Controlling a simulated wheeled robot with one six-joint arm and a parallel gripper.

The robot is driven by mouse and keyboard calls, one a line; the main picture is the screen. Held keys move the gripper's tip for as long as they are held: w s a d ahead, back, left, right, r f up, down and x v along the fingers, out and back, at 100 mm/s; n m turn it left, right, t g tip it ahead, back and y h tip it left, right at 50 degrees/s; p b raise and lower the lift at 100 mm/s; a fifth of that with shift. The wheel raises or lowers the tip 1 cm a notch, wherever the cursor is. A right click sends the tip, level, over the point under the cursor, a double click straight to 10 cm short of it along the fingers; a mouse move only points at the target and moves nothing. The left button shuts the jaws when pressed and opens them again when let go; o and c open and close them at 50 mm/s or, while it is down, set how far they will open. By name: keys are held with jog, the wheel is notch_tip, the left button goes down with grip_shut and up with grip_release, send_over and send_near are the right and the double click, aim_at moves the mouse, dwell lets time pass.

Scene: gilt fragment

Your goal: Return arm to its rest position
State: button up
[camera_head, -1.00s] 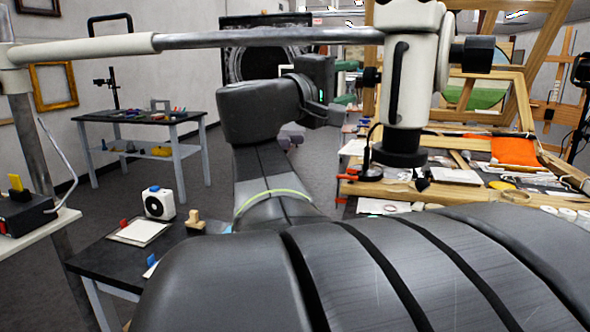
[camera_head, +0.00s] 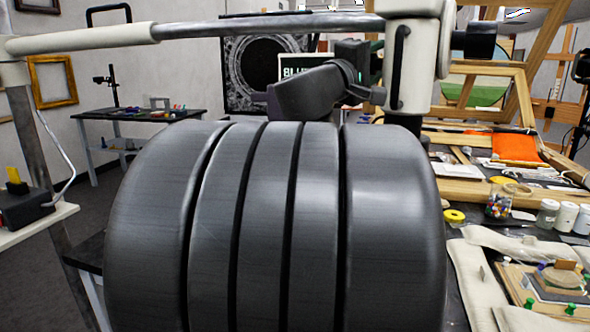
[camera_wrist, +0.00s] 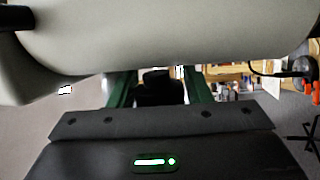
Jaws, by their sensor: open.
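My arm fills the middle of the head view, with its big dark ribbed link in front. My gripper (camera_wrist: 159,82) is at the far end of the arm. In the wrist view its two dark green fingers stand apart, and a dark shape shows between them. I cannot tell whether that shape is near the fingers or far beyond them. In the head view the fingers are mostly hidden behind the arm and a white column. I see nothing held.
A white instrument column (camera_head: 412,65) on a horizontal boom (camera_head: 270,30) stands close beside my wrist; a large pale body (camera_wrist: 170,35) covers the upper wrist view. The cluttered workbench (camera_head: 462,190) lies right. A dark side table (camera_head: 165,128) stands back left.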

jog(key=shift+s+f+m+t+h+b, duration=0.1)
jog(key=shift+m+t+h+b, duration=0.5)
jog(key=shift+h+b, duration=0.9)
jog(key=r+b+v, duration=0.1)
jog(key=b+v, duration=0.1)
jog(key=v, duration=1.1)
jog(key=shift+s+a+y, duration=0.35)
jog(key=shift+s+y, duration=0.05)
jog(key=shift+s, duration=0.05)
jog(key=shift+f, duration=0.25)
